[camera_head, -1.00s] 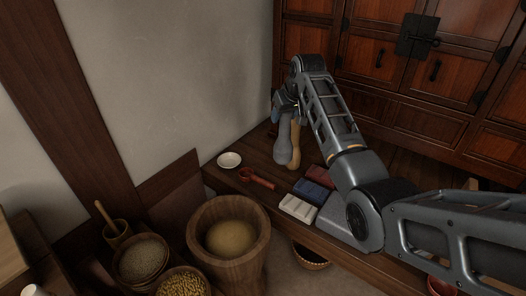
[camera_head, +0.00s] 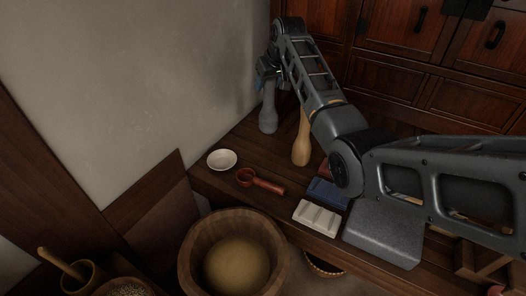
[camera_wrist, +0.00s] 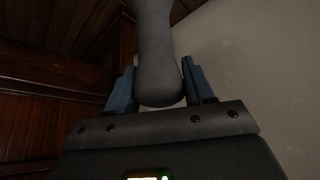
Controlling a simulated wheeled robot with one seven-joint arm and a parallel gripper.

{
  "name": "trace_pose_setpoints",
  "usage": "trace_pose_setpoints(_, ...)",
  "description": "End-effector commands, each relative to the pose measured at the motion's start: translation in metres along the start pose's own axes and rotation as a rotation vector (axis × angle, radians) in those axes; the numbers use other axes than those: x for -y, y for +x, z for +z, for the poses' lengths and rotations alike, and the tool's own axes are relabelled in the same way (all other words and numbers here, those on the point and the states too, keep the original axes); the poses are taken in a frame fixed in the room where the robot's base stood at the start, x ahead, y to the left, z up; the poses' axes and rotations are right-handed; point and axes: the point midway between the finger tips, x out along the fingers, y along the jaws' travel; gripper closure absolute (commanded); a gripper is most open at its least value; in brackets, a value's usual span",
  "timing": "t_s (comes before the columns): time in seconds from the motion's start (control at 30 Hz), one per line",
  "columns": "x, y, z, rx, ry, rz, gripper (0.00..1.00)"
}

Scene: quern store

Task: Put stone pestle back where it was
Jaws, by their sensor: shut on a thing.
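The stone pestle (camera_head: 268,117) is grey, upright and narrow-waisted, at the back left of the dark wooden bench (camera_head: 250,140). My gripper (camera_head: 266,76) is shut on its upper end. In the wrist view the grey pestle (camera_wrist: 155,50) runs between the two blue fingers (camera_wrist: 158,88). A tan wooden pestle (camera_head: 302,140) stands to its right, partly behind my arm. I cannot tell whether the stone pestle's lower end touches the bench or hangs just above it.
The wall (camera_head: 190,80) rises close behind the stone pestle.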

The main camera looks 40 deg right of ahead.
Motion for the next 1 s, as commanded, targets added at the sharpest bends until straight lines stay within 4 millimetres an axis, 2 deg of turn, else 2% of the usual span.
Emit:
trace_pose_setpoints(0.27,0.0,0.016,0.008,-0.005,0.0,0.001,0.9)
trace_pose_setpoints(0.5,0.0,0.044,0.025,-0.004,0.0,0.001,0.9)
trace_pose_setpoints(0.73,0.0,0.056,0.031,-0.006,0.0,0.001,0.9)
trace_pose_setpoints(1.0,0.0,0.087,0.049,-0.005,-0.001,0.001,0.9)
